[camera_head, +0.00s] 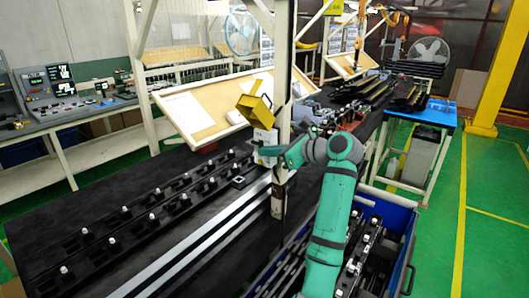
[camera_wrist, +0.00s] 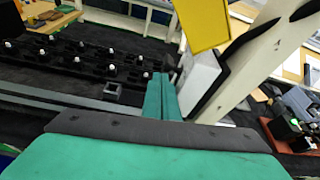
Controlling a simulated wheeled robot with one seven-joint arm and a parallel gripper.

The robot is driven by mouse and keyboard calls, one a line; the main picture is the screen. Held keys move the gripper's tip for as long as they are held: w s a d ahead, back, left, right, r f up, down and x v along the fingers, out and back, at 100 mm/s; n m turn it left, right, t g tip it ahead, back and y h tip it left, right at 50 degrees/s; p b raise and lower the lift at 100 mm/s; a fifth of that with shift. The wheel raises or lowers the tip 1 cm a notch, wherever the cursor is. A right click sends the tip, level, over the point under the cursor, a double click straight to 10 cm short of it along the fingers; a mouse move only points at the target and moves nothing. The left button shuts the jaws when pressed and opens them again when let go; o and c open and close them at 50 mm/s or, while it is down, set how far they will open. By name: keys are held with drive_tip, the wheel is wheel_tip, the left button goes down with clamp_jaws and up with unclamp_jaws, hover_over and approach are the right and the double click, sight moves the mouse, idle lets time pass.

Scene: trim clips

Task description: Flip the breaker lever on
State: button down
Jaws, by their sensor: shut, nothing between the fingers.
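The breaker looks to be the white box (camera_head: 265,136) on the pale upright post, with a yellow lever-like part (camera_head: 255,107) tilted above it. In the wrist view the yellow part (camera_wrist: 207,22) hangs at the top, above the white box (camera_wrist: 198,78). My gripper (camera_head: 262,153) is at the lower front of the white box. In the wrist view my green fingers (camera_wrist: 161,80) are together and empty, with their tips just left of the box and below the yellow part. I cannot tell whether they touch the box.
The post (camera_head: 280,100) rises from the dark workbench (camera_head: 100,250), which holds rows of black trim strips with white clips. A slanted tan board (camera_head: 210,118) stands behind. A blue bin (camera_head: 390,215) with black parts is beside my arm. Green floor (camera_head: 490,220) is open at right.

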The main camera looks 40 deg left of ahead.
drive_tip(key=w+v, duration=0.1)
drive_tip(key=v, duration=0.7)
drive_tip(key=shift+w+d, duration=0.3)
drive_tip(key=shift+f, duration=0.1)
